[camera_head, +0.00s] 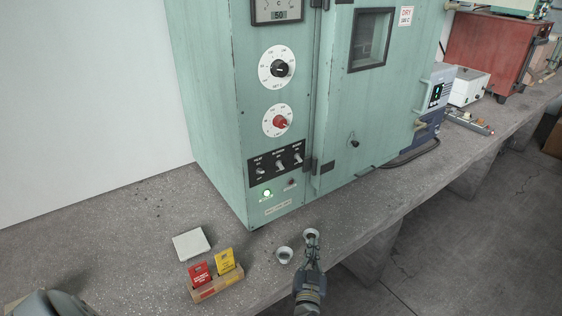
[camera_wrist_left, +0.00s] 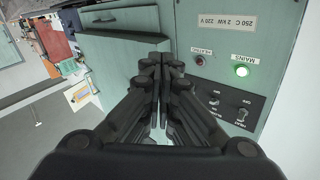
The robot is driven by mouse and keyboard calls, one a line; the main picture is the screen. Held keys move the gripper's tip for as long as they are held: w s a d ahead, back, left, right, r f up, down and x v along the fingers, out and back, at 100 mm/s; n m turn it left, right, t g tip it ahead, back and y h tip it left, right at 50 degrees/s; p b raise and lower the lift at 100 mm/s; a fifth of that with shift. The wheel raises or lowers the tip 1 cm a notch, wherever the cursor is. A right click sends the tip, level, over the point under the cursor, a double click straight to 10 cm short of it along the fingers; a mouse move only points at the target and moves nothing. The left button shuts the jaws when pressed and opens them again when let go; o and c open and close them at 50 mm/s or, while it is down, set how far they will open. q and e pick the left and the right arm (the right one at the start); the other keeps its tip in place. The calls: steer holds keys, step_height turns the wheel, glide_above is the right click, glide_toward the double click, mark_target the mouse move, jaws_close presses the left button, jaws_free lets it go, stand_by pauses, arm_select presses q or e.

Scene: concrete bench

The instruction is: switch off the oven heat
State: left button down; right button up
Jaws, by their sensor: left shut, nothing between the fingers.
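The green oven (camera_head: 215,100) stands on the bench. Its front has a black dial (camera_head: 280,69), a red dial (camera_head: 281,121) and a black plate with three toggle switches (camera_head: 279,164). Below the plate a green lamp (camera_head: 267,193) is lit beside a dark reddish lamp (camera_head: 291,182). The left wrist view shows the lit MAINS lamp (camera_wrist_left: 241,71), the unlit HEATING lamp (camera_wrist_left: 199,60) and part of the switch plate (camera_wrist_left: 235,108); my fingers hide the rest. My left gripper (camera_head: 311,248) is shut and empty, in front of and below the panel, apart from it. My right gripper is out of view.
The oven door (camera_head: 375,110) is closed.

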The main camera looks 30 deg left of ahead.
arm_select(q)
steer(key=a+r+n+g+y+p, duration=0.2)
steer(key=a+r+n+g+y, duration=0.2)
steer(key=r, duration=0.7)
steer(key=a+r+n+g+y+p, duration=0.2)
steer(key=a+r+n+g+y, duration=0.2)
steer(key=r, duration=0.7)
steer(key=a+n+g, duration=0.1)
steer(key=n+g, duration=0.1)
steer(key=shift+s+a+n+y, duration=0.25)
steer(key=shift+s+n+y, duration=0.05)
steer(key=shift+s+y, duration=0.1)
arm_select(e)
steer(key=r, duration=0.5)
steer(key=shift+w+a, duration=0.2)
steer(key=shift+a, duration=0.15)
arm_select(q)
steer(key=shift+a, duration=0.1)
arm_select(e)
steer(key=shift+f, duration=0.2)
